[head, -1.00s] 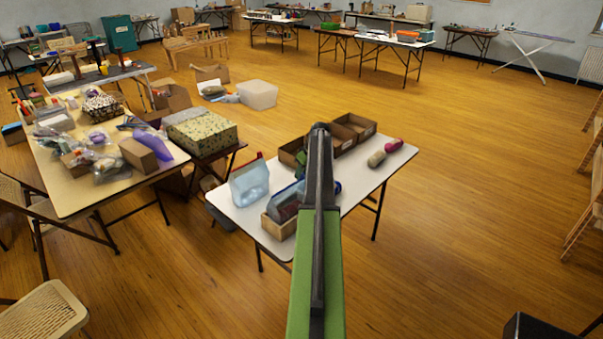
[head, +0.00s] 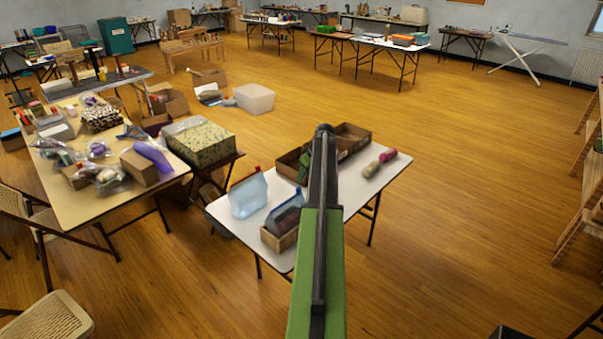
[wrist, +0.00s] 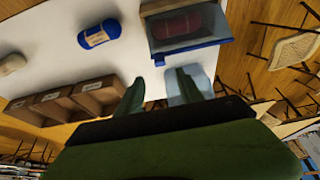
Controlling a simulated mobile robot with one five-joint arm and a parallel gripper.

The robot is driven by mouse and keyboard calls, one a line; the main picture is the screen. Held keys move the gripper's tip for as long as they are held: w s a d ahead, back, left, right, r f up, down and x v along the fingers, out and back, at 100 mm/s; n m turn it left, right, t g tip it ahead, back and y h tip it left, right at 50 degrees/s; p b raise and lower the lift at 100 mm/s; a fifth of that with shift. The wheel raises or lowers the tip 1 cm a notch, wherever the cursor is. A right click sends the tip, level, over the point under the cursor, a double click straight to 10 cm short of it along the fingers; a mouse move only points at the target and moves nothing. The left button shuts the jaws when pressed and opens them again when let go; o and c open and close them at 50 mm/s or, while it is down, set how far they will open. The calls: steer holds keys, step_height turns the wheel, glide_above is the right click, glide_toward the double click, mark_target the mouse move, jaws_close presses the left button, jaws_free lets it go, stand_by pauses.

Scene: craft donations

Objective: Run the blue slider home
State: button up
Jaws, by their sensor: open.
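A clear zip bag with a blue closure strip (wrist: 200,54) stands in a small open cardboard tray (wrist: 168,7), with a dark red bundle (wrist: 176,25) behind its film. The blue slider (wrist: 159,61) appears as a small block at the strip's left end in the wrist view. My gripper (wrist: 161,92) is open and empty, below the strip in that view and apart from the slider. In the head view the bag (head: 284,218) and tray (head: 279,241) stand left of my arm, on the white table (head: 226,212).
A pale blue pouch with a red slider (head: 248,195) stands left of the tray. A blue yarn skein (wrist: 99,34) lies on the table. Open cardboard boxes (head: 353,137) stand at the table's back. Red (head: 388,155) and beige (head: 371,169) rolls lie right.

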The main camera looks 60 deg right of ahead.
steer(key=p+v, duration=0.5)
steer(key=v, duration=0.3)
steer(key=shift+p, duration=0.35)
steer(key=shift+w, duration=0.1)
